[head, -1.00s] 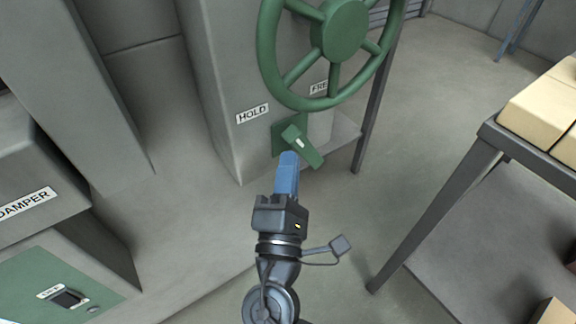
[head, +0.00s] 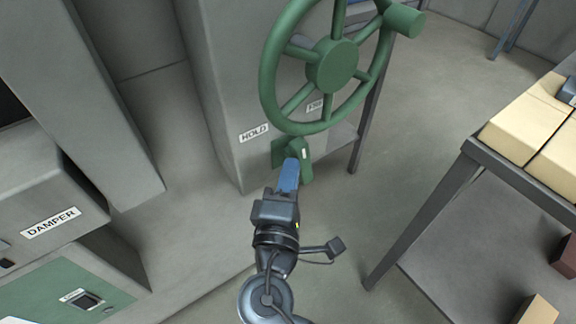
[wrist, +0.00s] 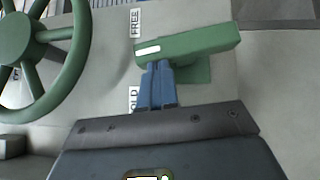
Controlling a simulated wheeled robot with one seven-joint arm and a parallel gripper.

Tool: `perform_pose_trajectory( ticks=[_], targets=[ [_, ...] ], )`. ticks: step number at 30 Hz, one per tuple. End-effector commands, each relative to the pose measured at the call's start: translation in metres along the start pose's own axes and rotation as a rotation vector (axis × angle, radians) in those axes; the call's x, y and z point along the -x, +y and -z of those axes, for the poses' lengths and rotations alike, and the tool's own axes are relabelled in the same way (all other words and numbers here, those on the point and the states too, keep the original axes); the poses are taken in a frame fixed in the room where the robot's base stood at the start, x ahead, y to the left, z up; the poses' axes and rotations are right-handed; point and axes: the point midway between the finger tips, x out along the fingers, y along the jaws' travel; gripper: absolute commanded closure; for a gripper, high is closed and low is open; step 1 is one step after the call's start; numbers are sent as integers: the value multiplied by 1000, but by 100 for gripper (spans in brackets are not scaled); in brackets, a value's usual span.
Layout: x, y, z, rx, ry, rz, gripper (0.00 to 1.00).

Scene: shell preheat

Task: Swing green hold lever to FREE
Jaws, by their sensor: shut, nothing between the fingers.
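The green hold lever (head: 303,167) is on a green plate below the handwheel, on the grey cabinet. In the wrist view the lever (wrist: 200,45) lies across the upper middle. My gripper (head: 290,165) has blue fingers that are shut and empty. Its fingertips (wrist: 157,67) are right at the lever's lower edge in the wrist view, on the HOLD side; I cannot tell if they touch. The HOLD label (head: 254,133) is left of the lever. The FREE label (wrist: 136,22) is clear in the wrist view and partly hidden by the wheel in the head view.
The green handwheel (head: 331,66) stands out above the lever. A DAMPER box (head: 52,222) and a green switch panel (head: 60,290) are at left. A dark-framed table (head: 470,150) with pale blocks (head: 525,125) is at right. Open floor lies between.

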Motion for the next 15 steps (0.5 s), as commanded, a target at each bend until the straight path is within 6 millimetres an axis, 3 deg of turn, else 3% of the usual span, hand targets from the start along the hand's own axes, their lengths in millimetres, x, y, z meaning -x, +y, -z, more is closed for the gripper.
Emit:
perform_pose_trajectory(
  ticks=[1,15],
  targets=[
    [-3,12,-3,-34,-3,32,100],
    [-16,23,-16,-328,-4,326,100]
  ],
)
